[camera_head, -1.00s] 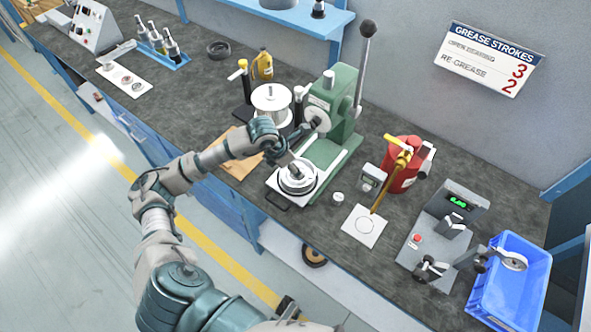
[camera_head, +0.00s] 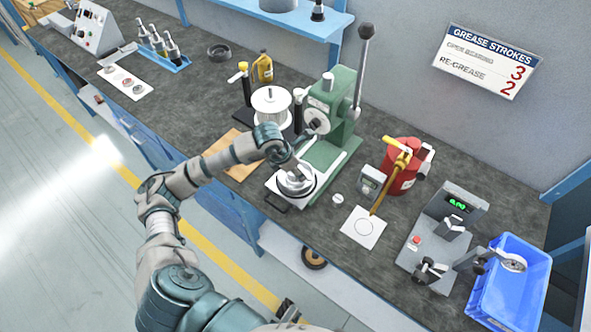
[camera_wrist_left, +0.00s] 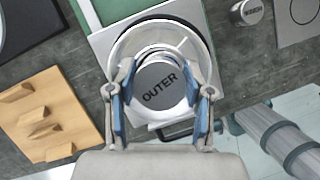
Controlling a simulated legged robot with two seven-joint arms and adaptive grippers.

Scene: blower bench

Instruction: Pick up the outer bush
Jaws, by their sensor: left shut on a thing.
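The outer bush (camera_wrist_left: 160,84) is a silvery-grey round piece with OUTER printed on its top, seen in the left wrist view. My left gripper (camera_wrist_left: 163,92) is shut on it, with one blue-padded finger on each side. The bush is at a round light-coloured ring seat (camera_wrist_left: 122,43) on the base plate of the green press (camera_head: 336,118). In the head view my left gripper (camera_head: 296,177) reaches down over this plate and largely hides the bush. I cannot tell whether the bush is lifted clear of the seat. My right gripper is not in view.
A wooden board (camera_wrist_left: 52,112) lies left of the press plate. A small INNER-like labelled cylinder (camera_wrist_left: 248,12) and a white marked card (camera_head: 363,227) lie to its right. A red can (camera_head: 403,166), a grey scale-like device (camera_head: 437,245) and a blue crate (camera_head: 541,280) stand further right.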

